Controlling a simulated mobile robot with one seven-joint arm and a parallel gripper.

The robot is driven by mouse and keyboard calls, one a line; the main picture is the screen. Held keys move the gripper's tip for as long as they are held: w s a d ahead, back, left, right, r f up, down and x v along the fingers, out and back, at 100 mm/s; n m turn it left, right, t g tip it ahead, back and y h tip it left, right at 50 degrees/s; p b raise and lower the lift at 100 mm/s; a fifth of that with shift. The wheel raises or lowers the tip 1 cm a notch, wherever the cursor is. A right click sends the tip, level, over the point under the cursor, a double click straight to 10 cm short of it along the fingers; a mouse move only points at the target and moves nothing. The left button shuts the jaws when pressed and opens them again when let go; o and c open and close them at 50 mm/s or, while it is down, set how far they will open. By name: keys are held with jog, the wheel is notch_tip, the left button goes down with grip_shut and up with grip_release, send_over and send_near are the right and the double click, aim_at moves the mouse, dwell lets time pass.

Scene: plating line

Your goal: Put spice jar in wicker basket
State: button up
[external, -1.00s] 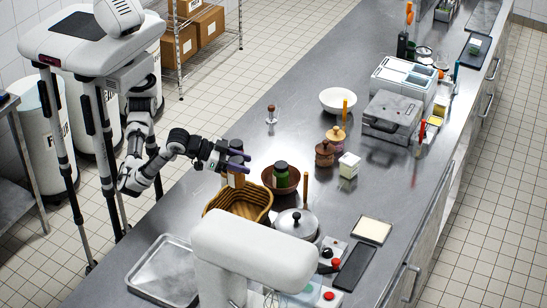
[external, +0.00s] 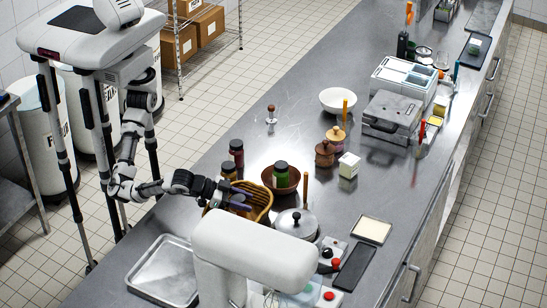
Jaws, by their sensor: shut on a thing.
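The wicker basket (external: 267,204) stands on the steel counter, yellow-brown, its near left part covered by my arm. My gripper (external: 244,198) is low over the basket's left part, its dark fingers reaching across the opening. It is shut on the spice jar, a small jar with an orange-brown body in the earlier view. The jar is now hidden behind the fingers and basket, so I cannot tell whether it touches the basket floor.
A dark red jar (external: 236,152) and a dark-lidded jar (external: 228,169) stand behind the basket. A brown bowl (external: 294,184) with a green jar (external: 281,172), and a lidded pot (external: 295,224), crowd its right. A metal tray (external: 163,270) lies in front left.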

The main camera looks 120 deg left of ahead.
jog(key=shift+f, duration=0.15)
jog(key=o, duration=1.1)
jog(key=shift+o, duration=0.2)
jog(key=shift+r, duration=0.2)
jog(key=shift+s+d, duration=0.15)
jog(key=shift+s, duration=0.1)
jog(key=b+v, duration=0.3)
jog(key=v, duration=0.8)
jog(key=shift+s+r, duration=0.2)
jog(key=shift+r, duration=0.1)
